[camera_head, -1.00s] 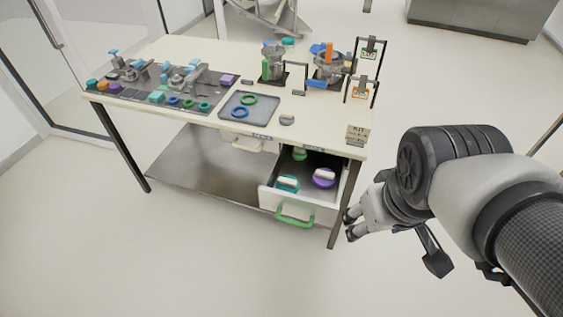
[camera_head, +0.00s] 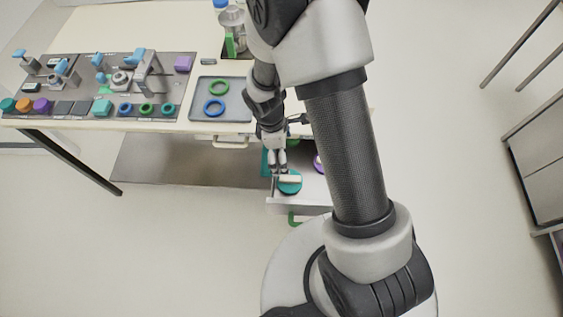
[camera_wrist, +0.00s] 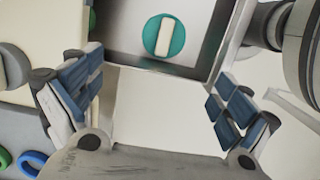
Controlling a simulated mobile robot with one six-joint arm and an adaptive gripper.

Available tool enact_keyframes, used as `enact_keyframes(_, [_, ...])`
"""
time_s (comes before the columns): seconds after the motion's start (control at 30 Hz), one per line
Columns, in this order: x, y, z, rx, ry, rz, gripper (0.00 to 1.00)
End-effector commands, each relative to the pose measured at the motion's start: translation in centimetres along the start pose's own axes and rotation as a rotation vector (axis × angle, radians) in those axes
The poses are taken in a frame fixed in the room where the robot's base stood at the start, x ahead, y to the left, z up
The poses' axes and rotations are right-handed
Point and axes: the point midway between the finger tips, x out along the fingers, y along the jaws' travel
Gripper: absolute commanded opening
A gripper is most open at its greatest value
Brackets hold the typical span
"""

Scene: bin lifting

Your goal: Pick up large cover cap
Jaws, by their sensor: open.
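A teal round cap with a white bar handle (camera_head: 290,186) lies in the open drawer; the wrist view also shows this cap (camera_wrist: 178,44) at the top centre, inside the drawer. A purple cap (camera_head: 319,165) is in the drawer too, partly hidden behind my arm. I cannot tell which cap is the large one by name. My gripper (camera_head: 278,168) is over the drawer near the teal cap, fingers pointing down. In the wrist view my gripper (camera_wrist: 156,92) is open and empty, and the teal cap is ahead of its fingers, apart from them.
The open drawer (camera_wrist: 150,63) has raised walls, with a green handle (camera_head: 296,218) at its front. The table edge is close beside my gripper. On the table stand a grey tray (camera_head: 236,88) with green and blue rings and a dark fixture board (camera_head: 75,82).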

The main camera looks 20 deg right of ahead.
Motion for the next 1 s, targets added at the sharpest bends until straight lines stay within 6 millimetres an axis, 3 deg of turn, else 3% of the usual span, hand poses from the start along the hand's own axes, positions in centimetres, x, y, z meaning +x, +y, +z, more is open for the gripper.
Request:
enact_keyframes(0.4, [9.2,-0.2,0.1,0.003,-0.002,-0.005,0.96])
enact_keyframes(0.53, [11.0,-0.2,0.0,0.004,-0.001,-0.003,0.96])
enact_keyframes(0.77, [12.3,-0.2,0.1,0.004,-0.001,-0.002,0.96])
enact_keyframes(1.0, [15.9,-0.7,0.1,0.004,-0.001,-0.003,0.96])
